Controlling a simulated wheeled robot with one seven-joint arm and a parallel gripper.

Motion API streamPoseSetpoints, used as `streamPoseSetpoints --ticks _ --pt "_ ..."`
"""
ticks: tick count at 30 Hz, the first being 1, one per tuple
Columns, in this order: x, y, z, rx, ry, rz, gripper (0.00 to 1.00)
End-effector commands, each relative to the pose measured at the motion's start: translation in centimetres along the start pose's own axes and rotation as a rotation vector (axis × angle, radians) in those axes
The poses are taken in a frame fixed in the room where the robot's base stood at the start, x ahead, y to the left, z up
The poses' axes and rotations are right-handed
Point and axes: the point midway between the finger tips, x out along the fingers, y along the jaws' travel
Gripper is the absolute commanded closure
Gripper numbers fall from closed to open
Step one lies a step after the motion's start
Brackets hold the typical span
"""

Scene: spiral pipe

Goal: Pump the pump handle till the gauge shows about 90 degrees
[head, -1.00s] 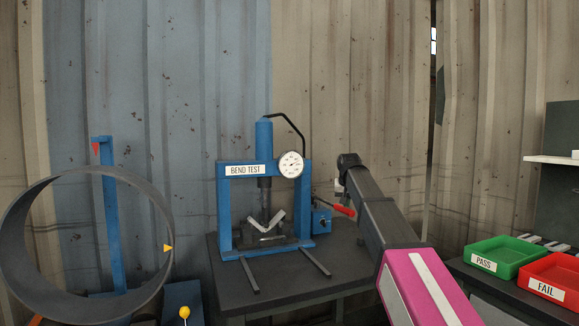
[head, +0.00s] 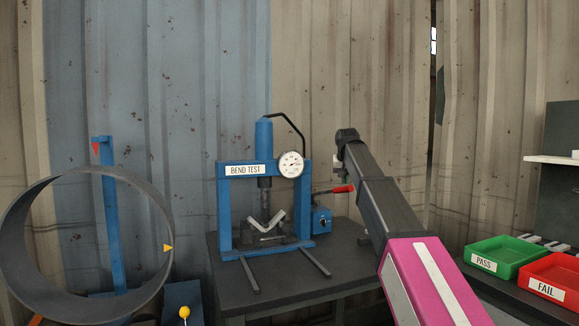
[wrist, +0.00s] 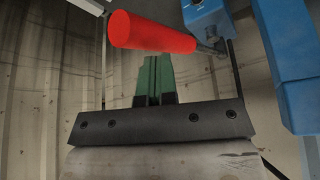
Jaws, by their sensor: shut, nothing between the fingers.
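The pump handle (head: 341,189) has a red grip on a thin dark lever and sticks out nearly level, rising slightly to the right, from the blue pump block (head: 321,219). My gripper (head: 341,178) is beside the red grip, partly hidden behind my wrist. In the wrist view, the green fingers (wrist: 154,78) are shut together and empty, with the red grip (wrist: 150,33) lying across just beyond their tips. I cannot tell whether they touch it. The round white gauge (head: 291,164) is on the press's upper right; its needle is too small to read.
The blue bend-test press (head: 224,212) stands on a dark table (head: 282,294), with a V-shaped grey piece (head: 264,224) under its ram. A large dark ring (head: 20,285) is at left. Green (head: 483,264) and red (head: 545,289) trays are at right.

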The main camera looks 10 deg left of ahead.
Motion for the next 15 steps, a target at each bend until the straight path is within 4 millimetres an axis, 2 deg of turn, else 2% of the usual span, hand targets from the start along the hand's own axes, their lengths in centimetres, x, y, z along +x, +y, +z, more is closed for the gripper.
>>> streamPoseSetpoints --ticks 9,15 --pt "-3.2 -0.3 -2.3 0.000 -0.001 0.000 1.00" --pt "-4.6 -0.5 -3.1 0.000 -0.002 0.001 1.00"
